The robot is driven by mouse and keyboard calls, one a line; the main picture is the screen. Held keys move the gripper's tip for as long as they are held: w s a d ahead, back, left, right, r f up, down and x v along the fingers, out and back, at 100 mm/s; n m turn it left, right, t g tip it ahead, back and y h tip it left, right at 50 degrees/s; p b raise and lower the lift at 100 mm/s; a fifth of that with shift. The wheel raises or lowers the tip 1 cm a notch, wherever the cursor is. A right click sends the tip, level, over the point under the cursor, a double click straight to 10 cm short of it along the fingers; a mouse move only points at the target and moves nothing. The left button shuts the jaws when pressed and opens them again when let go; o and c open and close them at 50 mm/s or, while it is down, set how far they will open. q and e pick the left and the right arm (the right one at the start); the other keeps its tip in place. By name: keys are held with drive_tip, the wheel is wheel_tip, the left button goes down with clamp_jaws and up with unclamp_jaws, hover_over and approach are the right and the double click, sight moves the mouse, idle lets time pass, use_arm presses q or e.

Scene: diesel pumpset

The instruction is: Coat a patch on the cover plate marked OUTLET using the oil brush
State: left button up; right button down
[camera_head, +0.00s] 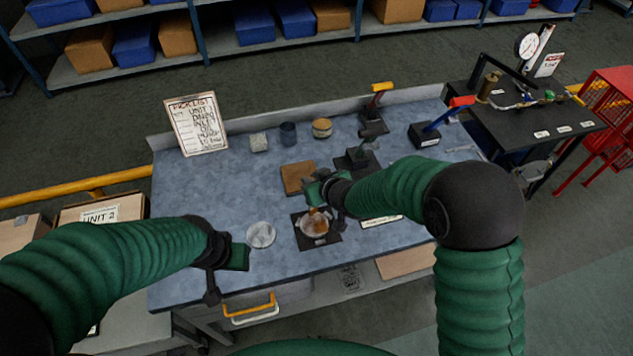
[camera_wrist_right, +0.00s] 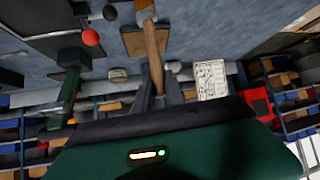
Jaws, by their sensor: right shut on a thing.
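My right gripper (camera_head: 316,192) is shut on the oil brush, whose wooden handle (camera_wrist_right: 152,50) shows between the fingers in the right wrist view. In the head view the brush end (camera_head: 313,211) points down over a round, pale dish-like piece (camera_head: 323,230) with an amber tint, on a dark square base (camera_head: 303,241). I cannot tell whether the brush touches it. A round light-grey disc (camera_head: 261,235) lies to its left. No OUTLET marking is readable, so I cannot tell which piece is that cover plate. My left gripper (camera_head: 238,257) is low at the bench's left front; its jaws are unclear.
A brown board (camera_head: 297,178) lies behind the brush. Small containers (camera_head: 288,133) and a pick-list sign (camera_head: 196,124) stand at the back. Stands with yellow (camera_head: 382,87) and red (camera_head: 462,101) handles are at the right. The bench's left middle (camera_head: 210,195) is clear.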

drive_tip(key=shift+s+a, duration=0.15)
drive_tip(key=s+d+b, duration=0.1)
drive_tip(key=s, duration=0.7)
drive_tip(key=w+a, duration=0.2)
drive_tip(key=w, duration=0.5)
drive_tip(key=shift+w+a, duration=0.25)
drive_tip(key=shift+w, duration=0.15)
idle(0.4)
